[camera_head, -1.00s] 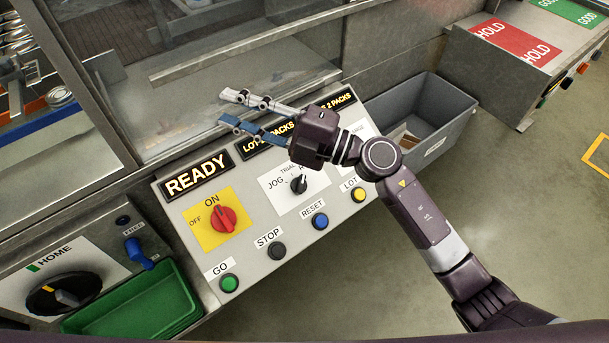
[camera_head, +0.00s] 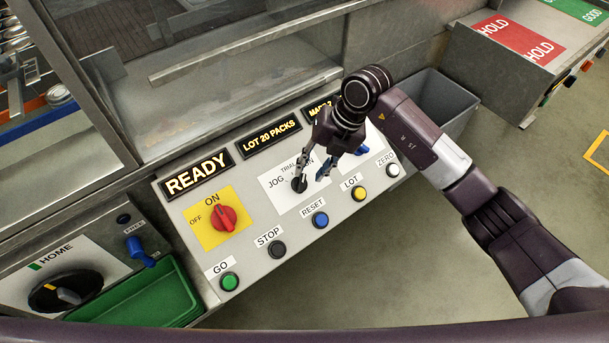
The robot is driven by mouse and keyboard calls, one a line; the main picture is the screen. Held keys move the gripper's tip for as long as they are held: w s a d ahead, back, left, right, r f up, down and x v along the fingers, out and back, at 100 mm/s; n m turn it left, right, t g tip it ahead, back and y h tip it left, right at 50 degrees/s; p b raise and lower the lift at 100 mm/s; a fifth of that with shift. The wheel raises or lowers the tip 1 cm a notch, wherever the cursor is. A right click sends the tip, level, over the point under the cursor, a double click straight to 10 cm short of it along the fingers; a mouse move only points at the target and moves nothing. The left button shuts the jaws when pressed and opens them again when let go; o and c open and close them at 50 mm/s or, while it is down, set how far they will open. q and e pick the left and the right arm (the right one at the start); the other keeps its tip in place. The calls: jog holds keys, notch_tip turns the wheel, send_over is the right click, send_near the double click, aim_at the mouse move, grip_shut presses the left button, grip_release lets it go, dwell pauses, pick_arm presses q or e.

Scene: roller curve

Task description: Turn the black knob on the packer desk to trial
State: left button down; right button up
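The black knob (camera_head: 299,185) sits on a white plate on the sloped packer desk (camera_head: 245,259). The plate shows JOG at left and TRIAL above; the label to its right is partly hidden by a finger. My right gripper (camera_head: 313,174) points down at the plate, its two fingers apart. One finger is just above or at the knob and partly covers it; the other is to the right of it. Whether either touches the knob, and where its pointer stands, I cannot tell. My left gripper is not in view.
A red switch (camera_head: 224,219) on a yellow plate is left of the knob. Several push buttons line the front edge, including blue RESET (camera_head: 320,220) and yellow LOT (camera_head: 359,193). A grey bin (camera_head: 440,100) stands to the right, behind my arm. A glass-fronted cabinet rises behind.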

aim_at(303, 181)
jog(key=shift+p+x, duration=0.45)
jog(key=shift+x, duration=1.95)
jog(key=shift+a, duration=0.1)
jog(key=shift+c, duration=0.3)
grip_shut()
